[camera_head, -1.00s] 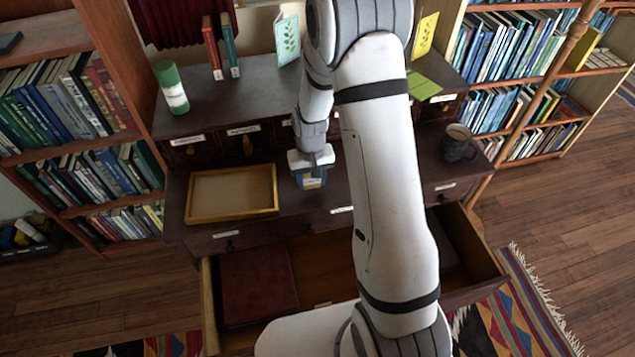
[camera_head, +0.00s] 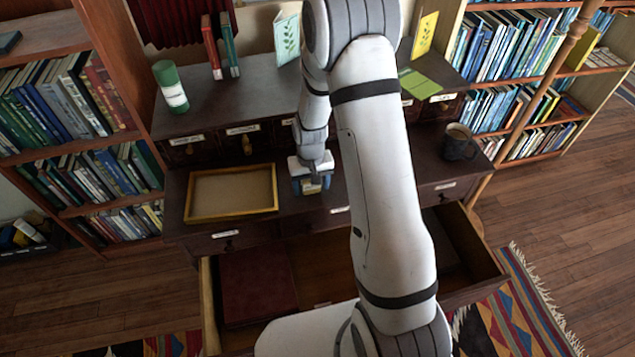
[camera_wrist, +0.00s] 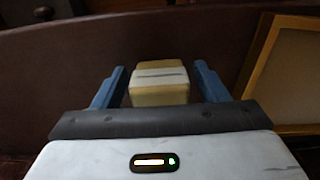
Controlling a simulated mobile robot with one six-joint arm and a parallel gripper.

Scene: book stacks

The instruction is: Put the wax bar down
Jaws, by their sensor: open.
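The wax bar (camera_wrist: 158,84) is a pale yellow block with a whitish band. In the wrist view it rests on the dark desk top between the two blue fingers of my gripper (camera_wrist: 158,88). The fingers are open, with a gap on each side of the bar. In the head view my gripper (camera_head: 311,186) is low over the desk (camera_head: 340,200), just right of the framed tray. There the bar is mostly hidden by the gripper.
A tray with a yellow wooden frame (camera_head: 231,216) lies to the left of my gripper. A dark mug (camera_head: 458,143) stands at the right. The drawer below is pulled out, with a dark red book (camera_head: 258,285) in it. A green-white cylinder (camera_head: 171,87) stands on the upper shelf.

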